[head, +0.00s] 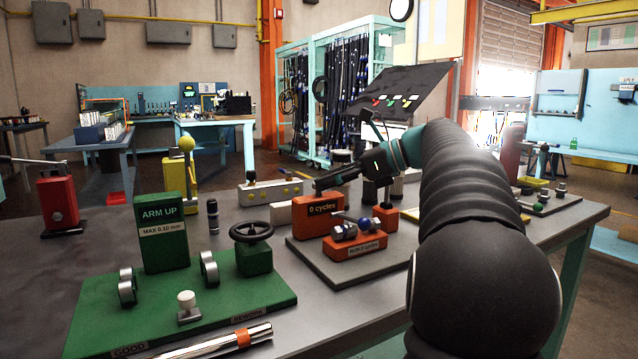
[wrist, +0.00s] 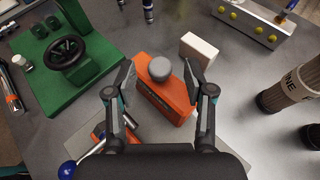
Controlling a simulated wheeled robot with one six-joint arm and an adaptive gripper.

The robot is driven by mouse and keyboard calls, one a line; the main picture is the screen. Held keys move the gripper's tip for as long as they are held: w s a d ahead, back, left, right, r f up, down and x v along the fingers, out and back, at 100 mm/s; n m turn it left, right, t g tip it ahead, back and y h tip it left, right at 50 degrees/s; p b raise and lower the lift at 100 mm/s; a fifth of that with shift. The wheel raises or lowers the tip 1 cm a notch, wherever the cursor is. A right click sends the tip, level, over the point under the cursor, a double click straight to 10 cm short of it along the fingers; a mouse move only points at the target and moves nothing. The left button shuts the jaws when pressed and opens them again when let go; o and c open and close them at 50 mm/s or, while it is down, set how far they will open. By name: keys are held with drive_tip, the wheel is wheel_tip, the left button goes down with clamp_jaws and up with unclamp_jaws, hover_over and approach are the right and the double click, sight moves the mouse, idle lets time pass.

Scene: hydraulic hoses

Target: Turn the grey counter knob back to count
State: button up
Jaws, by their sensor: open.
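The orange counter block (head: 318,226), labelled "0 cycles", stands on a grey plate on the bench. Its round grey knob (wrist: 159,69) sits on top of the block, which also shows in the wrist view (wrist: 180,100). In the head view my gripper hides the knob. My gripper (wrist: 160,77) is open, with one finger to the left of the knob and one to the right. I see a gap on each side, so neither finger seems to touch it. In the head view my gripper (head: 319,184) is just above the block.
A lower orange block (head: 355,246) with metal fittings and a blue ball (head: 364,224) stands in front. A white block (wrist: 198,50) is close behind the counter. The green fixture with a black handwheel (head: 251,232) is left. Dark cylinders (wrist: 290,90) stand right.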

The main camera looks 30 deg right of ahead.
drive_tip(key=v, duration=0.9)
drive_tip(key=shift+a, duration=0.15)
